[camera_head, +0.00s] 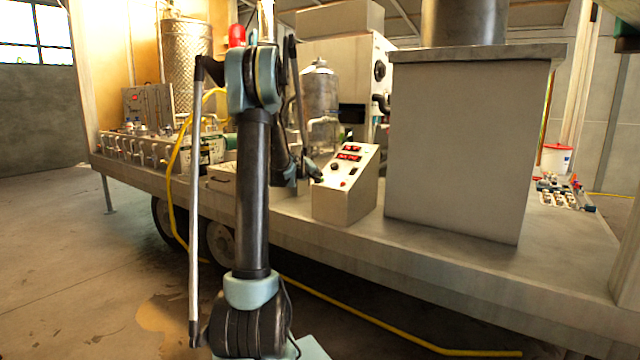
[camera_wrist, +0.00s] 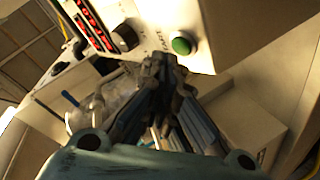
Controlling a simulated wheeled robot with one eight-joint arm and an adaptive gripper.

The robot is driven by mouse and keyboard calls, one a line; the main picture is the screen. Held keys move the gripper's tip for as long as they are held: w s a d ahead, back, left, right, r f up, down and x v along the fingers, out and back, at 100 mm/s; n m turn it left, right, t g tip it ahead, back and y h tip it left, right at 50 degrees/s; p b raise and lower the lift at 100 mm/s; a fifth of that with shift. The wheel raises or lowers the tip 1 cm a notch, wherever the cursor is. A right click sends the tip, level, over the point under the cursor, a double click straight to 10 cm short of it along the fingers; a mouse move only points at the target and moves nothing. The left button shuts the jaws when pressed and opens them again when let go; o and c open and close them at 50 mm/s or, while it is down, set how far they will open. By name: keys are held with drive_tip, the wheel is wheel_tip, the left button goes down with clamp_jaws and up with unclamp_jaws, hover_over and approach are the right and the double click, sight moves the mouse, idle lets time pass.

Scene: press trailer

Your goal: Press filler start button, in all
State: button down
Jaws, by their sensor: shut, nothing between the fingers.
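The control box (camera_head: 345,196) stands on the trailer deck, with a sloped white panel. In the wrist view its panel (camera_wrist: 212,20) carries a round green button (camera_wrist: 181,44) with small lettering beside it, too blurred to read surely. My gripper (camera_wrist: 165,62) is shut and empty, its fingertips just below and left of the green button in the picture. Whether they touch the panel cannot be told. In the head view my gripper (camera_head: 316,177) is at the left edge of the control box, and the green button is not clearly made out there.
The panel also has red displays (camera_head: 349,156), a black knob (camera_wrist: 124,38) and a red button (camera_head: 343,184). A large grey cabinet (camera_head: 455,150) stands right of the box. A steel tank (camera_head: 320,92) is behind it. A yellow hose (camera_head: 385,336) lies on the floor.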

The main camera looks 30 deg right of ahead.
idle(0.4)
drive_tip(key=shift+d+f, duration=0.25)
drive_tip(key=shift+f, duration=0.1)
drive_tip(key=shift+w+d+f, duration=0.1)
drive_tip(key=shift+d+f, duration=0.05)
drive_tip(key=shift+f, duration=0.15)
idle(0.8)
drive_tip(key=shift+r, duration=0.1)
drive_tip(key=shift+a+r, duration=0.35)
drive_tip(key=shift+r, duration=0.25)
idle(0.4)
drive_tip(key=shift+s+a+r, duration=0.2)
drive_tip(key=shift+a+r, duration=0.15)
drive_tip(key=shift+r, duration=0.4)
drive_tip(key=shift+s+a+r, duration=0.2)
drive_tip(key=shift+a+r, duration=0.2)
drive_tip(key=shift+r, duration=0.3)
drive_tip(key=shift+s+a+r, duration=0.2)
drive_tip(key=shift+a+r, duration=0.15)
drive_tip(key=shift+r, duration=0.4)
